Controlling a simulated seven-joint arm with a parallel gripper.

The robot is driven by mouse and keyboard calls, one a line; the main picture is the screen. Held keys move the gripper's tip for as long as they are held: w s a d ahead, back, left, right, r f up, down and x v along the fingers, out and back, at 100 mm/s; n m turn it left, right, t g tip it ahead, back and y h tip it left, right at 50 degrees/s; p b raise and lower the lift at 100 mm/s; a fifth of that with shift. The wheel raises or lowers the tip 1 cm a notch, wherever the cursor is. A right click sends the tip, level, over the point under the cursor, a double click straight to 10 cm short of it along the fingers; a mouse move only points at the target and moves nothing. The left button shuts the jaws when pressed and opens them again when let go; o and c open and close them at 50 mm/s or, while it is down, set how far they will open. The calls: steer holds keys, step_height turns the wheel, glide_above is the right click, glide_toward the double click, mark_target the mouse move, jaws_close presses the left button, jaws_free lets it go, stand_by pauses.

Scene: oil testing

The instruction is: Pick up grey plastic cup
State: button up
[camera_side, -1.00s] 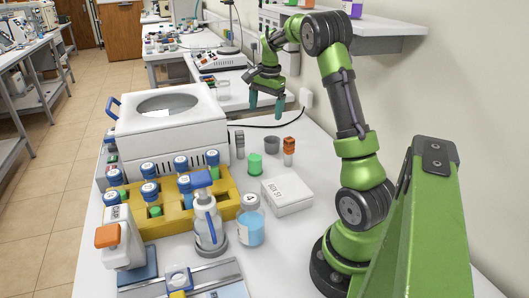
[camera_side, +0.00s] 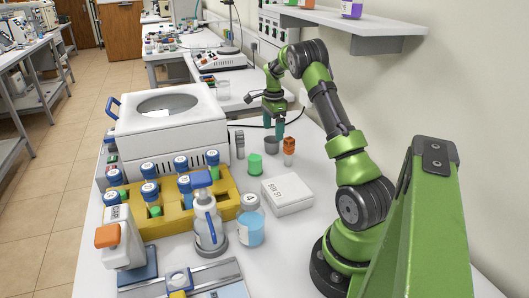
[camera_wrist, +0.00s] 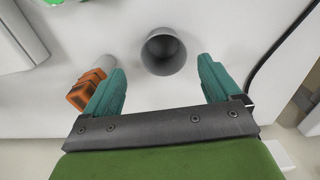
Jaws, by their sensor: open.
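The grey plastic cup (camera_side: 271,146) stands upright on the white table, behind the green-lidded jar and left of the orange-capped vial. In the wrist view the cup (camera_wrist: 163,52) shows its open mouth, ahead of and between the two teal fingers. My gripper (camera_side: 274,127) is open and empty, pointing down close above and behind the cup in the side view. In the wrist view my gripper (camera_wrist: 160,85) has its fingers spread wider than the cup, with no visible contact.
An orange-capped vial (camera_side: 289,150) stands close right of the cup; it lies near the left finger in the wrist view (camera_wrist: 88,88). A green-lidded jar (camera_side: 255,164), a white box (camera_side: 287,194) and a white centrifuge (camera_side: 170,128) are nearby. A black cable (camera_side: 250,125) runs behind.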

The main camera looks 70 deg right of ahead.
mark_target(272, 140)
steer(key=shift+w+d+f, duration=0.1)
steer(key=shift+w+f, duration=0.05)
steer(key=shift+f, duration=1.35)
steer(key=shift+w+f, duration=0.1)
steer(key=shift+f, duration=1.4)
steer(key=shift+c, duration=0.4)
steer(key=c, duration=1)
